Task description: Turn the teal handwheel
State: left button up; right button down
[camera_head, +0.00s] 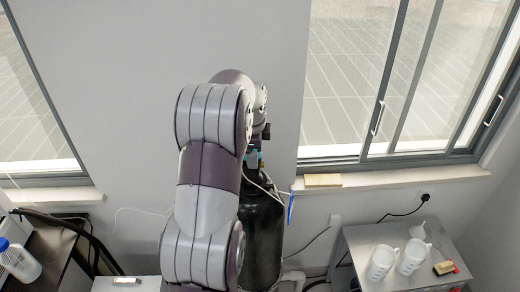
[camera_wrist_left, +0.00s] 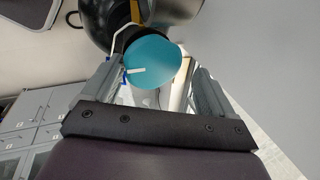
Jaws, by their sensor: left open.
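The teal handwheel (camera_wrist_left: 153,64) is a round disc with a short white mark near its left edge in the left wrist view. My left gripper (camera_wrist_left: 154,78) is open, with one finger on each side of the handwheel; I cannot tell whether either finger touches it. In the head view, a small teal patch of the handwheel (camera_head: 252,156) shows at the top of a black cylinder (camera_head: 262,235), beside my arm. My arm hides most of that area and most of the left gripper there. My right gripper is not in view.
A metal side table (camera_head: 345,262) with white jugs (camera_head: 381,262) stands at the right. A dark bench with a blue-capped bottle (camera_head: 20,262) is at the left. A wall and windows (camera_head: 345,80) lie behind the cylinder. A blue item (camera_head: 291,208) hangs beside it.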

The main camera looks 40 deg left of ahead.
pick_arm(q)
jog(key=shift+s+a+r, duration=0.15)
jog(key=shift+s+r, duration=0.05)
jog(key=shift+s, duration=0.95)
jog(key=shift+c, duration=0.6)
jog(key=shift+w, duration=0.2)
jog(key=c, duration=1)
jog(key=shift+s, duration=0.1)
jog(key=shift+c, duration=0.2)
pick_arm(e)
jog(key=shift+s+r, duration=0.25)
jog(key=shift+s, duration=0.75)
